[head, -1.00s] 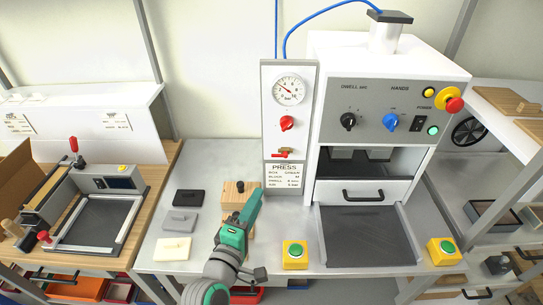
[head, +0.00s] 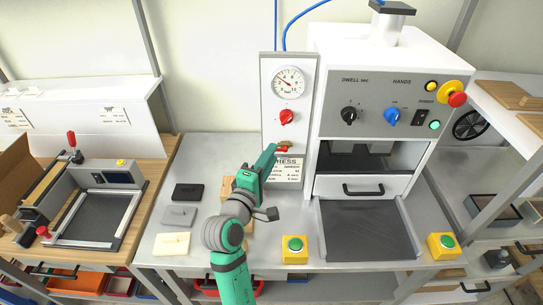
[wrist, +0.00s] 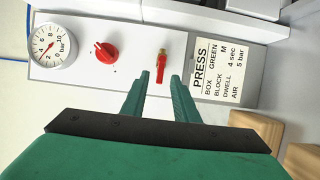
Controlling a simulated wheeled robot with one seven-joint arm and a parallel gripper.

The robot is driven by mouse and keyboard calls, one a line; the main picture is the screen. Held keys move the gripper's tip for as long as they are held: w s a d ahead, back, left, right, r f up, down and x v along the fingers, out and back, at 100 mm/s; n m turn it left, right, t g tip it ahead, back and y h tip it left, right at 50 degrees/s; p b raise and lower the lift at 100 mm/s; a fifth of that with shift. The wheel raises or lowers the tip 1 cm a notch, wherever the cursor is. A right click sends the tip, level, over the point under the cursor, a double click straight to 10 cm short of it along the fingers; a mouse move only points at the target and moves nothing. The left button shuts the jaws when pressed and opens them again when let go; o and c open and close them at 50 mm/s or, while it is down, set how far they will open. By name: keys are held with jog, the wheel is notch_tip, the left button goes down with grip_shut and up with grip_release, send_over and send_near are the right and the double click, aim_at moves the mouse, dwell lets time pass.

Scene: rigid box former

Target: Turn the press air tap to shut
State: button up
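The press air tap (head: 284,149) is a small brass valve with a red lever, low on the grey panel left of the press. In the wrist view the tap (wrist: 161,63) has its lever lying crosswise to the panel's length, between the regulator knob and the label. My gripper (head: 273,149) is at the panel, close in front of the tap and partly covering it in the head view. In the wrist view my gripper (wrist: 160,75) is open, with a fingertip on each side of the lever's free end. Contact cannot be told.
The red regulator knob (head: 286,117) and pressure gauge (head: 288,82) sit above the tap. The PRESS label (wrist: 218,72) is just below it. The press drawer (head: 363,187) is to the right. Pads and a wooden block lie on the bench below my arm.

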jog(key=shift+w+d, duration=0.3)
jog(key=shift+w, duration=0.2)
grip_shut()
jog(key=d+r+m+g+y, duration=0.1)
jog(key=m+y, duration=0.1)
jog(key=m, duration=0.2)
jog(key=d+r+m+g+y, duration=0.1)
jog(key=m+y, duration=0.1)
jog(key=m, duration=0.3)
jog(key=d+r+m+g+y, duration=0.1)
jog(key=r+m+y, duration=0.1)
jog(key=m, duration=0.2)
jog(key=shift+d+m+y, duration=0.3)
jog(key=shift+d+y, duration=0.05)
jog(key=shift+y, duration=0.05)
dwell(0.3)
dwell(0.5)
